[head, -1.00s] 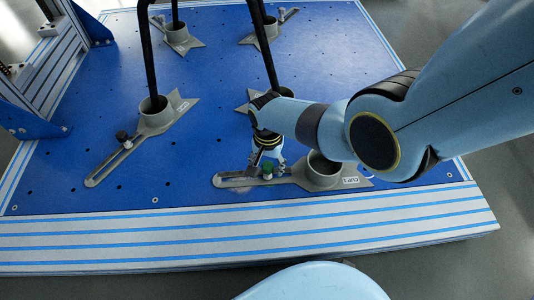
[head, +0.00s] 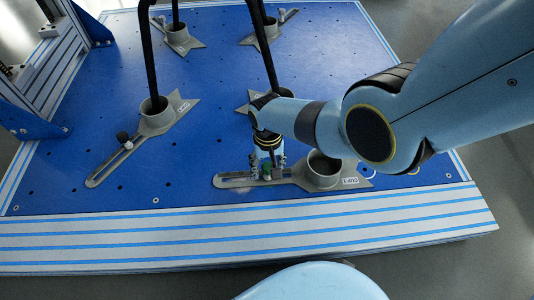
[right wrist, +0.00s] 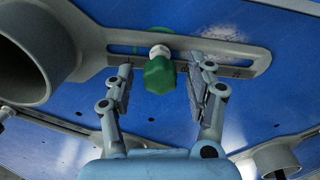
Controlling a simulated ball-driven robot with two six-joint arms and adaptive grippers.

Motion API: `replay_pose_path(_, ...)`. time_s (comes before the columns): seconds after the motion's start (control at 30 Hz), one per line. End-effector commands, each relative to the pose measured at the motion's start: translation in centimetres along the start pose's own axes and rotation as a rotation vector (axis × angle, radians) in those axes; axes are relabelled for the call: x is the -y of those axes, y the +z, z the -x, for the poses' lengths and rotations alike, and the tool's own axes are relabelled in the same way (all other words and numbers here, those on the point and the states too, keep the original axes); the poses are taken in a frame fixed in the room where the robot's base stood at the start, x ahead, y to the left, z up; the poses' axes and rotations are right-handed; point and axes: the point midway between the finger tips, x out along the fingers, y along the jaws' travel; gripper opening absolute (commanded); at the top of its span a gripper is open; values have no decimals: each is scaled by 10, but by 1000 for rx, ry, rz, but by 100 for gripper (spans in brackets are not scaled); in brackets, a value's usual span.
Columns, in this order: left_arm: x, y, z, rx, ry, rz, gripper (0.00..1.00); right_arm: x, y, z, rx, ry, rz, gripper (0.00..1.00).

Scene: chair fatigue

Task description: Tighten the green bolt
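The green bolt (head: 267,174) stands in the slot of the grey slotted clamp (head: 232,180) at the front of the blue plate. In the right wrist view the green bolt (right wrist: 160,73) has a faceted green head with a pale stud at its far end. My right gripper (head: 267,166) points down over it. In the right wrist view the right gripper's fingers (right wrist: 162,75) stand open on either side of the bolt, with a visible gap on both sides. My left gripper is not in view.
The clamp's round cup (head: 323,171) stands just right of the bolt. Black chair legs (head: 149,55) rise from cups behind. The striped front edge (head: 240,230) of the platform is clear.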

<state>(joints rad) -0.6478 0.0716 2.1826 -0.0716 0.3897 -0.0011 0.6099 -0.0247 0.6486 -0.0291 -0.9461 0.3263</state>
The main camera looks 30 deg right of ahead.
Motion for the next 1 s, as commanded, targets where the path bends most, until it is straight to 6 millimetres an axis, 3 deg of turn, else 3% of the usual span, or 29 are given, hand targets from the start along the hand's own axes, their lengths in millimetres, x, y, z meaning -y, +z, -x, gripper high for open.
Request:
replay_pose_path(0.07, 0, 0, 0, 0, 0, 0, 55, 0, 0, 0, 0, 0, -1, 44)
replay_pose_path(0.4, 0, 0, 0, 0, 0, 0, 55, 0, 0, 0, 0, 0, -2, 0)
replay_pose_path(0.53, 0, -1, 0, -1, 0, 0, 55, 0, 0, 0, -1, 0, -65, 0)
replay_pose_path(0.73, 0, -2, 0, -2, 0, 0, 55, 0, 0, 0, -2, 0, -317, 0)
replay_pose_path(1.0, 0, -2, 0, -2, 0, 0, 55, 0, 0, 0, -2, 0, -355, 0)
